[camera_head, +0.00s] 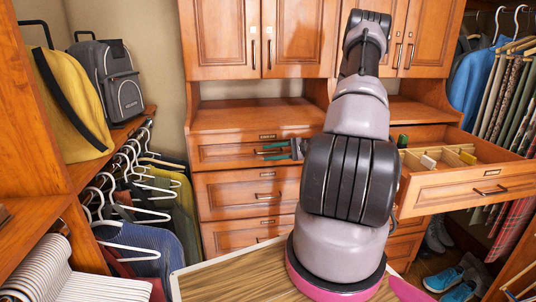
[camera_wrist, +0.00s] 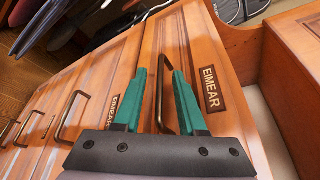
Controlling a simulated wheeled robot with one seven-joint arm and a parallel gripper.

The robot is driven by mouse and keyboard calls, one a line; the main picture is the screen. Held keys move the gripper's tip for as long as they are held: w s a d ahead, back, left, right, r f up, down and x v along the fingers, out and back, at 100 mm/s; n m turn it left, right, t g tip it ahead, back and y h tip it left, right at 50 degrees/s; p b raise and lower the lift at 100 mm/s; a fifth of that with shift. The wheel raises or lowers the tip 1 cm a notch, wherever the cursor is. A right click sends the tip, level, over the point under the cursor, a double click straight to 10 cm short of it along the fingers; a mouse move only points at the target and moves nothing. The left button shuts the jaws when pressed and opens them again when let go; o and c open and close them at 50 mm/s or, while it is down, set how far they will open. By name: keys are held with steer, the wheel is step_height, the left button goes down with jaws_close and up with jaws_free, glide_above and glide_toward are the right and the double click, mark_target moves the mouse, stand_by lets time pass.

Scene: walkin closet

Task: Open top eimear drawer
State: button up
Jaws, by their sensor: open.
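The top drawer front (camera_head: 215,153) is in the left column of the wooden dresser. Its EIMEAR label (camera_wrist: 209,90) is readable in the wrist view. My gripper (camera_head: 268,152) is at this drawer in the head view. In the wrist view, its teal fingers (camera_wrist: 163,75) are open on either side of the drawer's bar handle (camera_wrist: 161,110). Whether either finger touches it is unclear.
Another EIMEAR label (camera_wrist: 115,105) is on the drawer below. A divided drawer (camera_head: 470,184) stands open at the right, beyond my arm. Hanging clothes (camera_head: 165,210) are at the left. The dresser counter (camera_head: 250,114) is clear.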

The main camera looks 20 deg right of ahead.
steer(key=shift+w+a+f, duration=0.15)
steer(key=shift+w+a, duration=0.2)
steer(key=shift+a, duration=0.1)
steer(key=shift+c, duration=0.2)
jaws_close()
stand_by(1.0)
